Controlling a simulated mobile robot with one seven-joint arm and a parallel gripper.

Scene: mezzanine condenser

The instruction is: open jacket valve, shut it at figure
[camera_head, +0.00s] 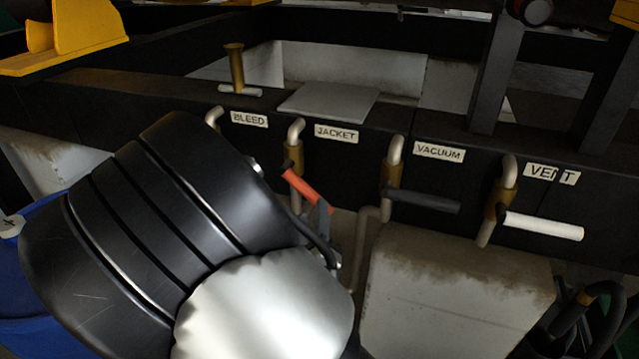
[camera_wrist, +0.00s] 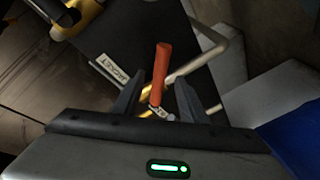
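The jacket valve (camera_head: 293,165) is a brass body on a bent grey pipe, below a white JACKET label (camera_head: 336,133). Its orange-red lever (camera_head: 304,189) slants down to the right in the head view. In the wrist view the lever (camera_wrist: 162,68) stands between the two dark fingers of my gripper (camera_wrist: 160,90), with gaps on both sides. My gripper is open; contact with the lever cannot be made out. In the head view my arm hides most of the gripper, and only one dark finger shows clearly, at the lever's lower end. No figure readout is legible.
The vacuum valve (camera_head: 391,175) with a black lever and the vent valve (camera_head: 502,198) with a white lever stand to the right. The bleed label (camera_head: 249,119) is to the left. A grey plate (camera_head: 328,102) lies on the beam. A pale block (camera_head: 455,295) stands below.

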